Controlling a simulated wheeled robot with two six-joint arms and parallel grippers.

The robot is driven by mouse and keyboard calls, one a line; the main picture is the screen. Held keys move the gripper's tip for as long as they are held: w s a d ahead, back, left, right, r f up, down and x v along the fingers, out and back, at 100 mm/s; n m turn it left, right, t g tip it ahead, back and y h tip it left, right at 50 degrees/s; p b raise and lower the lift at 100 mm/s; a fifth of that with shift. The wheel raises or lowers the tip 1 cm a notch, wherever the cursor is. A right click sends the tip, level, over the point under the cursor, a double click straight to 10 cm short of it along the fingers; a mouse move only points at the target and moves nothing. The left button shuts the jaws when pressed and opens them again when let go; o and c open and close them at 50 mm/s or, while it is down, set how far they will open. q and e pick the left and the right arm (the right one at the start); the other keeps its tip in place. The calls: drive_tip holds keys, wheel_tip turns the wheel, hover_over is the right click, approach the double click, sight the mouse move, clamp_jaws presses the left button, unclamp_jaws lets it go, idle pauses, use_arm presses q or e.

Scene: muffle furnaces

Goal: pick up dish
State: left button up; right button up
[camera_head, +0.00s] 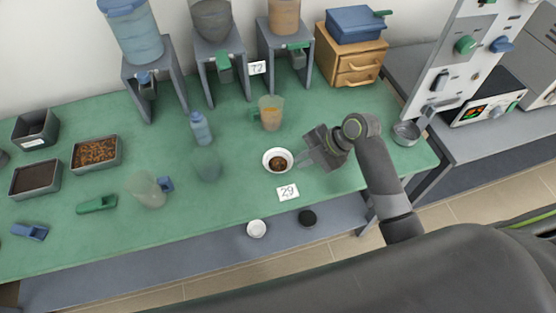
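A small white dish (268,155) with brown contents stands on the green tabletop, right of the middle. My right gripper (303,160) comes in from the right, with its fingertips close beside the dish's right rim. The fingers are small and blurred here, so I cannot tell whether they are open or shut, or whether they touch the rim. The dish looks level on the table. My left gripper is not in view.
A card marked 29 (288,192) lies in front of the dish. A beaker of tan material (271,113) stands behind it. Clear glassware (148,190), a blue bottle (201,129) and trays (96,153) stand left. A metal pan (406,133) is at the right edge.

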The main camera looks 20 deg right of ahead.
sight(288, 168)
drive_tip(key=shift+x, duration=1)
drive_tip(key=shift+w+a+f+p, duration=0.15)
drive_tip(key=shift+w+f+p, duration=0.05)
drive_tip(key=shift+f+p, duration=0.25)
drive_tip(key=x, duration=0.3)
drive_tip(key=shift+w+d+f+p, duration=0.1)
drive_tip(key=shift+d+p, duration=0.15)
drive_tip(key=shift+p, duration=0.1)
drive_tip(key=shift+w+a+f, duration=0.15)
drive_tip(key=shift+a+f, duration=0.15)
drive_tip(key=shift+f, duration=0.2)
clamp_jaws()
